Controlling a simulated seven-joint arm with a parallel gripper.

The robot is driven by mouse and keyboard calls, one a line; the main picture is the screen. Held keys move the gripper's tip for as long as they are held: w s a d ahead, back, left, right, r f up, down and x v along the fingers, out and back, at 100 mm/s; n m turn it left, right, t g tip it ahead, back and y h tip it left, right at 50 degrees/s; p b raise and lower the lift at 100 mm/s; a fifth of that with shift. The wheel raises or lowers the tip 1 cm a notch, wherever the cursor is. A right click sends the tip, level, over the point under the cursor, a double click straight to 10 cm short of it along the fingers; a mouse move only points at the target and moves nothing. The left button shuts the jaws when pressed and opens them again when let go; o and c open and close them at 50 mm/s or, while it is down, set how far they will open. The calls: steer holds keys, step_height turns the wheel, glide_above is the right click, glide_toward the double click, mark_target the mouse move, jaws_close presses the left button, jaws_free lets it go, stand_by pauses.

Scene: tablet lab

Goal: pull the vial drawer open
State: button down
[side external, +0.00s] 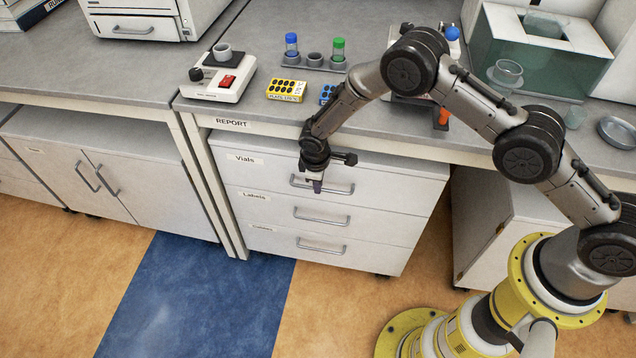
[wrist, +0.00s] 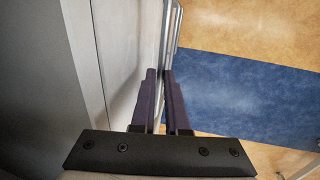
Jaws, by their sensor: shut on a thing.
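The vial drawer (side external: 262,170) is the top drawer of a white cabinet under the bench, labelled "Vials". Its front looks flush with the drawers below it. Its bar handle (side external: 338,188) runs across the front. In the wrist view the two dark fingers (wrist: 162,75) close on the metal handle bar (wrist: 175,35), with the pale drawer front (wrist: 130,40) to the left. The fingers hide part of the handle.
Below are the "Labels" drawer (side external: 270,208) and a third drawer (side external: 275,240) with similar handles. The floor in front (side external: 200,290) is clear. On the bench stand a white device (side external: 222,85), a tube rack (side external: 310,65) and a yellow box (side external: 286,91).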

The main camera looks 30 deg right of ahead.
steer(key=shift+s+a, duration=0.1)
stand_by(0.3)
steer(key=s+a, duration=1.8)
steer(key=shift+s+a, duration=0.1)
steer(key=c, duration=0.9)
jaws_free()
steer(key=r, duration=0.4)
steer(key=s+a+r, duration=0.1)
steer(key=r, duration=0.8)
steer(key=shift+s+a+r, duration=0.35)
steer(key=shift+s, duration=0.05)
